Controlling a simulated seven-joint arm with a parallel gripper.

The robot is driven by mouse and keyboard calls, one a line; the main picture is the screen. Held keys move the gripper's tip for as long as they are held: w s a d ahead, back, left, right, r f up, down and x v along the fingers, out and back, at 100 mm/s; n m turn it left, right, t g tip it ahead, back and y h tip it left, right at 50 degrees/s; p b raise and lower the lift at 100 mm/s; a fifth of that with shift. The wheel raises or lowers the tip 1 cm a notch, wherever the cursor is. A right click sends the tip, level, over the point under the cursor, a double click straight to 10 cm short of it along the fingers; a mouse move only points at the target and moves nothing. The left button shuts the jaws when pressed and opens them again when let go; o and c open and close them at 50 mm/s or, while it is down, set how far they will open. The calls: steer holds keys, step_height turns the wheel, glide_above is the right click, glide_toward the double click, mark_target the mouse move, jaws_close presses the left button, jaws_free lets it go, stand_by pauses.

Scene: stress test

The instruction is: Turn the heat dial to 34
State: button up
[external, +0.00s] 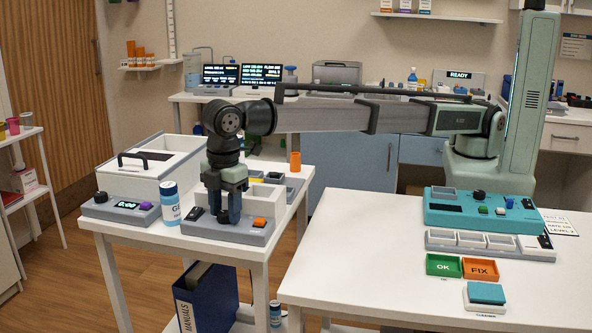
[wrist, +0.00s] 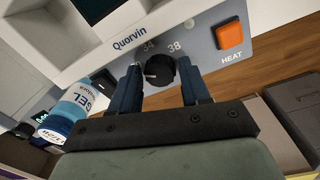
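The black heat dial (wrist: 159,71) sits on the grey front panel (wrist: 205,62) of the Quorvin unit, between 34 and 38 printed above it and HEAT at the right. A short pale mark on the dial points left in the wrist view. My gripper (wrist: 162,88) is open, with its dark blue fingers on either side of the dial; gaps show between them and it. In the external view my gripper (external: 226,214) points down over the grey unit (external: 205,231) at the left table's front edge. The fingers partly hide the dial there.
An orange button (wrist: 230,35) stands right of the dial. A blue-capped GEL bottle (external: 170,206) stands just left of the unit. Farther left is a grey timer box (external: 120,210) with a black knob and purple button.

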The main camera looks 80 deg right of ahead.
steer(key=c, duration=0.8)
steer(key=shift+o, duration=0.2)
steer(key=shift+m, duration=0.3)
steer(key=m, duration=0.5)
steer(key=shift+a, duration=0.1)
steer(key=m, duration=0.6)
steer(key=o, duration=1)
steer(key=shift+o, duration=0.2)
